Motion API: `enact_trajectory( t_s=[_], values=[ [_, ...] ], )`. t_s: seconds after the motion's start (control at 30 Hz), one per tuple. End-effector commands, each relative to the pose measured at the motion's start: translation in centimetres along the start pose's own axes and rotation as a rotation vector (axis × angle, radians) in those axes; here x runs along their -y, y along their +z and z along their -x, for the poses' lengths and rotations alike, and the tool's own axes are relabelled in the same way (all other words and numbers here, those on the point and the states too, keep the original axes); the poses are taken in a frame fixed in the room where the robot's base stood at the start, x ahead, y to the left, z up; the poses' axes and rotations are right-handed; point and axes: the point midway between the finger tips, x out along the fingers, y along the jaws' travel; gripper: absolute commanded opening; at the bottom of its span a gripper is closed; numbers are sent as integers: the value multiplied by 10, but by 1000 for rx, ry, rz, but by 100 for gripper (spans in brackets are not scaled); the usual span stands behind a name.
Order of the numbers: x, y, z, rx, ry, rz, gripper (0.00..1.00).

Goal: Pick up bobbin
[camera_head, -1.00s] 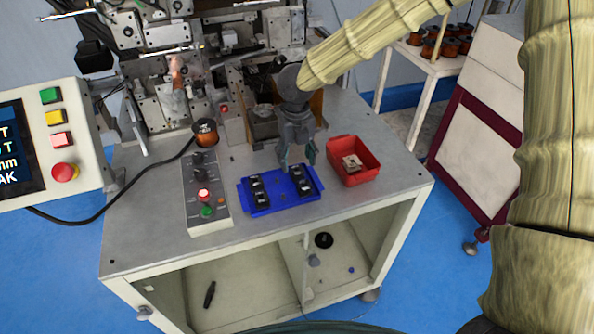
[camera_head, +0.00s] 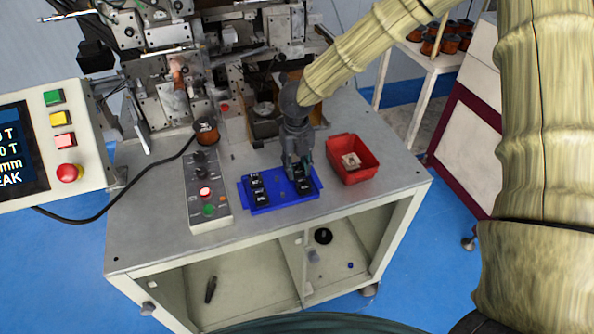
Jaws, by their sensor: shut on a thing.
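A blue tray (camera_head: 281,203) lies on the grey machine table and holds several small black bobbins. Black bobbins (camera_head: 257,188) stand in a row on its left side. On its right side a black bobbin (camera_head: 303,185) sits under my gripper (camera_head: 298,173). My gripper points down and its fingers are shut on a bobbin at the right part of the tray. The fingers partly hide the bobbins there. The bobbin appears still down in the tray.
A red bin (camera_head: 352,160) with a pale part stands just right of the tray. A control box (camera_head: 207,195) with buttons is on the left. The winding machine (camera_head: 170,80) rises behind. An orange-brown wire spool (camera_head: 206,131) stands behind the control box.

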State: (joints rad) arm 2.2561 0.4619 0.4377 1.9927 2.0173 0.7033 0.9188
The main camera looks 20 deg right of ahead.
Motion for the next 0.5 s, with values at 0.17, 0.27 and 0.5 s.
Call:
enact_trajectory(
  t_s=[0.17, 0.27, 0.5],
  values=[
    [0, 0, -1, 0, 0, 0, 24],
    [0, 0, 0, 0, 0, 0, 24],
    [0, 1, 12, 2, 1, -1, 24]
  ],
)
